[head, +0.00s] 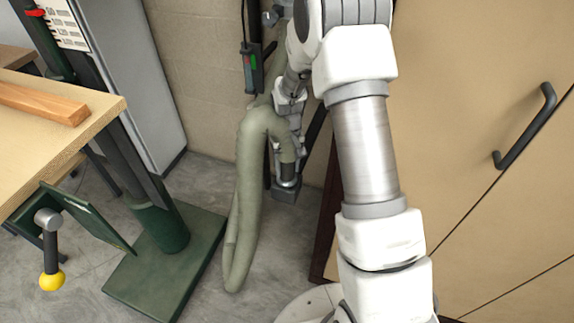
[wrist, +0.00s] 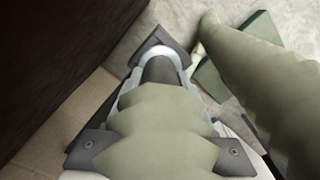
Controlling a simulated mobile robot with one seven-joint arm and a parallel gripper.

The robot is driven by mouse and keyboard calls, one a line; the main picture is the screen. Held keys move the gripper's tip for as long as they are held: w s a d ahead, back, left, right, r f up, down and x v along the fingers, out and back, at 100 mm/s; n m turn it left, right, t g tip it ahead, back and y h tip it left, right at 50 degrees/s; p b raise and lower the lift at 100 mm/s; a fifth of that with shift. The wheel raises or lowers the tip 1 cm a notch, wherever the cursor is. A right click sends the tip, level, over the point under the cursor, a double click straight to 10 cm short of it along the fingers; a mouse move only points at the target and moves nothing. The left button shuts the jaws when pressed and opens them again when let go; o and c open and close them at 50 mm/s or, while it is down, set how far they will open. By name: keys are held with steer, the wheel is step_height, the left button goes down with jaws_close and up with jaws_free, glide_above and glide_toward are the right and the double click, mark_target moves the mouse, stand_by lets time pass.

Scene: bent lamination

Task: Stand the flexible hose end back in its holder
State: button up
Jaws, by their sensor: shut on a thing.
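The grey-green flexible hose (head: 247,185) bends over near my gripper (head: 290,120), and its end section points down. My gripper is shut on the hose just above its dark end; the wrist view shows a grey finger on each side (wrist: 160,150) of the hose (wrist: 152,118). The dark hose end (wrist: 160,70) lines up with the pale metal ring of the holder (wrist: 158,50), which has a dark square base. In the head view the holder (head: 285,196) stands on the floor directly under the hose end. I cannot tell how far the end sits inside the ring.
A tan cabinet (head: 480,130) with a dark handle stands close on the right. A green machine base (head: 165,270) and a wooden table (head: 60,130) are on the left. A block wall (head: 195,70) is behind. The hose's loop hangs to the floor left of the holder.

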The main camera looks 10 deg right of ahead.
steer(key=shift+f, duration=0.45)
steer(key=o, duration=1.4)
steer(key=shift+r+p, duration=2.3)
steer(key=shift+r, duration=6.45)
